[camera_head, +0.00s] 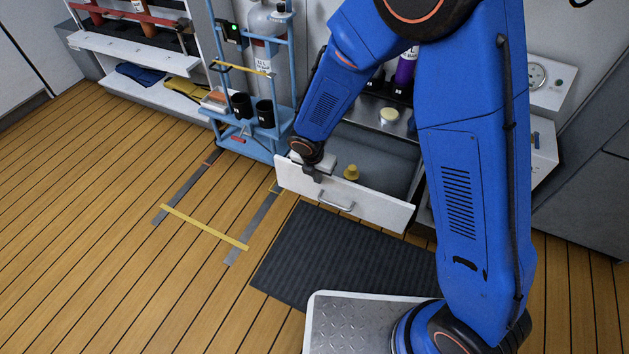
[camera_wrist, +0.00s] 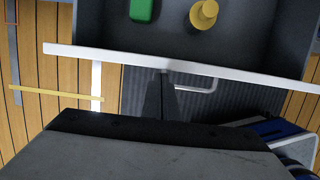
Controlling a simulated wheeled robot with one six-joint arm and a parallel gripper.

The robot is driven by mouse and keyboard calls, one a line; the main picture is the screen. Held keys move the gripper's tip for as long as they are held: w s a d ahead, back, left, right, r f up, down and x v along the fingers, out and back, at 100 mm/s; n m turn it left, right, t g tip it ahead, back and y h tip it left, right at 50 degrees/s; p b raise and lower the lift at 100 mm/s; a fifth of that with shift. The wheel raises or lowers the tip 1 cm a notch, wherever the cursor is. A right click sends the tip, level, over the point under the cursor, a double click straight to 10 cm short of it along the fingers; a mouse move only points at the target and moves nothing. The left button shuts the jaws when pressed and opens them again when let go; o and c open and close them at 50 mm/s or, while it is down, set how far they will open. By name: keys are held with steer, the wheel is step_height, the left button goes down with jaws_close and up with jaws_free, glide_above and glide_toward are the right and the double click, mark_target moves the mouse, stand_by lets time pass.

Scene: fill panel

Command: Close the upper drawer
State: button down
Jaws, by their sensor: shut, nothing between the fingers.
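The upper drawer stands pulled out, its white front panel (camera_head: 375,208) facing the room with a metal bar handle (camera_head: 337,203). In the wrist view the panel's top edge (camera_wrist: 240,75) crosses the picture, with the handle (camera_wrist: 200,88) on the near side. My gripper (camera_head: 313,175) is shut and empty at the left part of the panel. In the wrist view its fingertips (camera_wrist: 163,78) reach the panel's edge, left of the handle. I cannot tell whether they touch it. Inside the drawer lie a yellow knobbed object (camera_head: 351,172) and a green block (camera_wrist: 142,9).
A blue trolley (camera_head: 258,150) with black cups stands left of the drawer. A dark ribbed mat (camera_head: 330,255) lies on the wooden floor in front. Above the drawer is a counter with bottles and a pale round dish (camera_head: 389,115). The floor at left is mostly clear.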

steer(key=shift+w+d, duration=0.1)
steer(key=shift+w, duration=0.05)
steer(key=w+d, duration=0.4)
steer(key=w, duration=0.8)
steer(key=w+d, duration=0.5)
steer(key=w, duration=0.8)
